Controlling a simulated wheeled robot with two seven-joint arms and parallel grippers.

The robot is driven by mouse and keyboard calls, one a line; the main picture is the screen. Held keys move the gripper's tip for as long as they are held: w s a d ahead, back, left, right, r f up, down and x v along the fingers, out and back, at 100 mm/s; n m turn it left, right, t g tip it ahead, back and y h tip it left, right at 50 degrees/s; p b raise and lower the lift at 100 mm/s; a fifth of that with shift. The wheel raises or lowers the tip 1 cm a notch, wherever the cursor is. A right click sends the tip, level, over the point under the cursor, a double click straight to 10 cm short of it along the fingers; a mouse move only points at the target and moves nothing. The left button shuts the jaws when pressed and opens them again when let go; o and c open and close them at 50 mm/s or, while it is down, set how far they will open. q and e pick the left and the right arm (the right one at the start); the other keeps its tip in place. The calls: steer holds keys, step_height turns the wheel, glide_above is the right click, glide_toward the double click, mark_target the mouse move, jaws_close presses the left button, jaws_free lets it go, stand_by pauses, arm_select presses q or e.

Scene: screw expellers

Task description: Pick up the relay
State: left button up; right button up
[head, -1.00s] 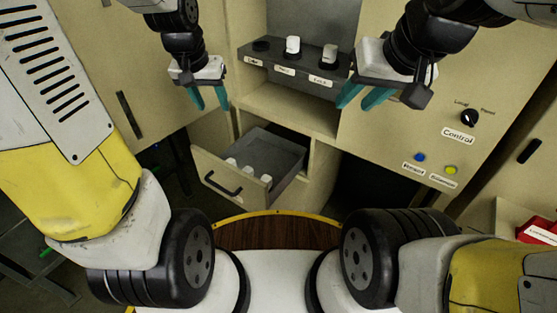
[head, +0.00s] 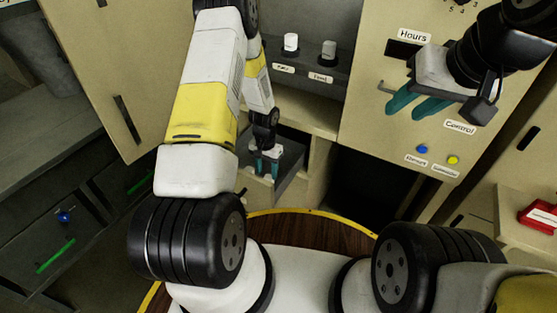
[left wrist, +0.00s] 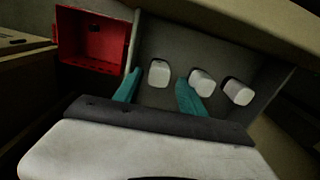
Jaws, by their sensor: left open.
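Three white relays stand in the grey open drawer (head: 289,168). In the left wrist view they are the left relay (left wrist: 159,74), the middle relay (left wrist: 201,82) and the right relay (left wrist: 237,91). My left gripper (head: 267,166) points down into the drawer. In the left wrist view its teal fingers (left wrist: 157,80) are open, with the left relay showing between them; I cannot tell how deep they reach. The right finger partly overlaps the middle relay. In the head view, my arm and gripper hide the relays. My right gripper (head: 418,103) is open and empty before the control panel.
A red box (left wrist: 91,42) is beside the drawer in the left wrist view. Another red box (head: 540,218) lies at the far right.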

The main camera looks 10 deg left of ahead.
mark_target(268, 178)
arm_select(q)
steer(key=f, duration=0.3)
steer(key=w+f, duration=0.1)
steer(key=f, duration=0.2)
steer(key=shift+w+d+f, duration=0.1)
steer(key=shift+f, duration=0.1)
jaws_close()
